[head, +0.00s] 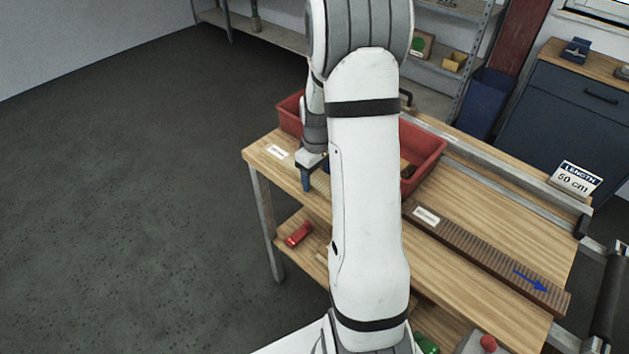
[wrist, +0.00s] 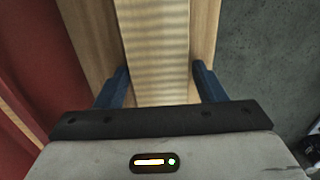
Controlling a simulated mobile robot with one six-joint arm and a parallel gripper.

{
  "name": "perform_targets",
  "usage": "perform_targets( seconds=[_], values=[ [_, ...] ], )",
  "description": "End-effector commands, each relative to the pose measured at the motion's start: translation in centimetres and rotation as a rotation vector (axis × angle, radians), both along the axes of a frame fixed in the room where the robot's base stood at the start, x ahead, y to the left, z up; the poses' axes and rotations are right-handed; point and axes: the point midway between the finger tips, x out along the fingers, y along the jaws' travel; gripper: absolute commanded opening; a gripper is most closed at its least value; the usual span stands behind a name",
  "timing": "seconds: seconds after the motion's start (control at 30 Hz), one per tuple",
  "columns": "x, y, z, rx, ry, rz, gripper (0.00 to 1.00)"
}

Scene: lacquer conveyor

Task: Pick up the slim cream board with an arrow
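A pale cream board (wrist: 155,45) with fine ribs runs lengthwise between my fingers in the wrist view, near the wooden table's edge. No arrow shows on its visible part. Only a small ribbed piece of it (head: 321,183) shows in the head view; my arm hides the rest. My gripper (wrist: 160,72) is open, with one blue finger on each side of the board. The left finger is close to the board and a gap shows at the right finger. In the head view my gripper (head: 306,180) points down at the table's left end.
A red bin (head: 430,160) stands behind my arm; its red wall (wrist: 35,70) is left in the wrist view. A dark brown ribbed strip (head: 480,250) with a blue arrow (head: 531,280) lies to the right. A "50 cm" length sign (head: 575,181) stands at the far right.

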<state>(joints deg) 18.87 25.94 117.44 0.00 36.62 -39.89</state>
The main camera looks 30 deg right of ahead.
Motion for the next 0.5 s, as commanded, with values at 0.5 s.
perform_targets(
  seconds=[0.5],
  values=[
    [-0.01,-0.05,0.03,0.0,0.0,-0.001,0.22]
  ],
)
